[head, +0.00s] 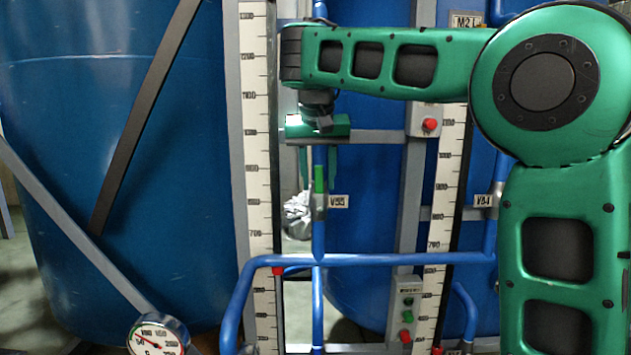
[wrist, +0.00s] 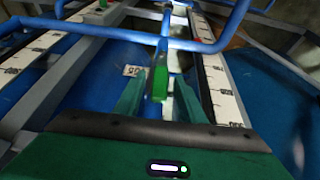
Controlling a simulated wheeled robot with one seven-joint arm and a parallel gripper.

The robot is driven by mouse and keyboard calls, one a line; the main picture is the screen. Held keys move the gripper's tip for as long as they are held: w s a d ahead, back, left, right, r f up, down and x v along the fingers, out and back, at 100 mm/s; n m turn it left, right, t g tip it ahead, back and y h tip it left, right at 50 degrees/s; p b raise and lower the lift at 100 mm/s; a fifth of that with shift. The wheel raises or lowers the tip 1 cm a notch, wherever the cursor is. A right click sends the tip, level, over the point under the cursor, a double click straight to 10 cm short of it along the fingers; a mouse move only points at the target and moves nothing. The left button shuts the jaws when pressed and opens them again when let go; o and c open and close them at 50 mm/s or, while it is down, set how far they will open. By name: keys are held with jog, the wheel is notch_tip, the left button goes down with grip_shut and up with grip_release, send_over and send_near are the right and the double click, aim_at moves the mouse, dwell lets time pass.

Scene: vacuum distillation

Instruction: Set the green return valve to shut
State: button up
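The green valve handle (head: 319,179) stands upright, in line with the vertical blue pipe (head: 319,240), next to the V55 label (head: 338,201). In the wrist view the handle (wrist: 160,84) appears between my two fingers, and the label (wrist: 132,71) is just left of them. My gripper (head: 318,170) points down from above, its green fingers apart on either side of the handle. I see a gap on each side and no contact. How far the fingertips are from the handle in depth is not clear. My gripper (wrist: 158,95) holds nothing.
Tall white scales (head: 259,130) flank the pipe. A horizontal blue pipe (head: 380,259) crosses below the valve. A red-button box (head: 425,121) and a V54-like label (head: 483,200) are to the right. A round gauge (head: 156,337) is at lower left.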

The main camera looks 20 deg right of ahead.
grip_shut()
